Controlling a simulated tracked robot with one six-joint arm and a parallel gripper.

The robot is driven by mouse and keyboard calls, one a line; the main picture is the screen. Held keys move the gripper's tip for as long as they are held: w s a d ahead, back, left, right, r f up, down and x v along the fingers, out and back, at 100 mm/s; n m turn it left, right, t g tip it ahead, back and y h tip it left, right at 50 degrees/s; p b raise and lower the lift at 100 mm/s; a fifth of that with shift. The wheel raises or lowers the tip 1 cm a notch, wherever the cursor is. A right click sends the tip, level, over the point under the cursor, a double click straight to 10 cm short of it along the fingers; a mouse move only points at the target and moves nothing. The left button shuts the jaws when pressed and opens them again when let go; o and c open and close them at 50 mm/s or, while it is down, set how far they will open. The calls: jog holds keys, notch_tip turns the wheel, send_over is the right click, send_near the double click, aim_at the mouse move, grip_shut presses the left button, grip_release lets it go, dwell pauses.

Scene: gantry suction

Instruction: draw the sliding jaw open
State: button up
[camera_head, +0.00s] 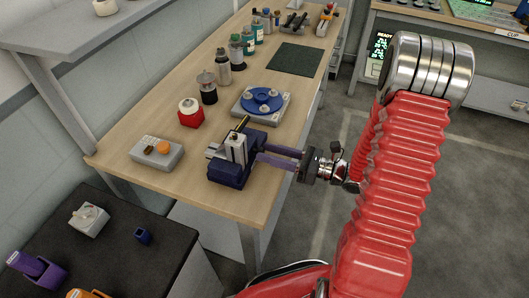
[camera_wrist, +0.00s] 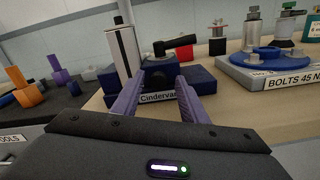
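A dark blue vise (camera_head: 232,168) with a pale upright jaw block (camera_head: 236,150) stands near the front edge of the wooden bench. In the wrist view its blue body (camera_wrist: 201,82) carries a label partly hidden by my fingers, and the pale block (camera_wrist: 122,48) stands at its left. A black lever (camera_wrist: 178,43) sticks up above the body. My gripper (camera_head: 259,156) reaches in from the right at the vise. I cannot tell whether the fingertips touch the vise.
A grey box with buttons (camera_head: 156,151) is left of the vise. A red-based pot (camera_head: 190,113) and a blue round plate on a grey base (camera_head: 262,100) stand behind it. Several bottles are farther back. A dark mat (camera_head: 295,60) lies bare at the far right.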

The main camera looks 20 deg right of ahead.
jog(key=shift+w+a, duration=0.35)
jog(key=shift+a, duration=0.15)
jog(key=shift+c, duration=0.4)
grip_shut()
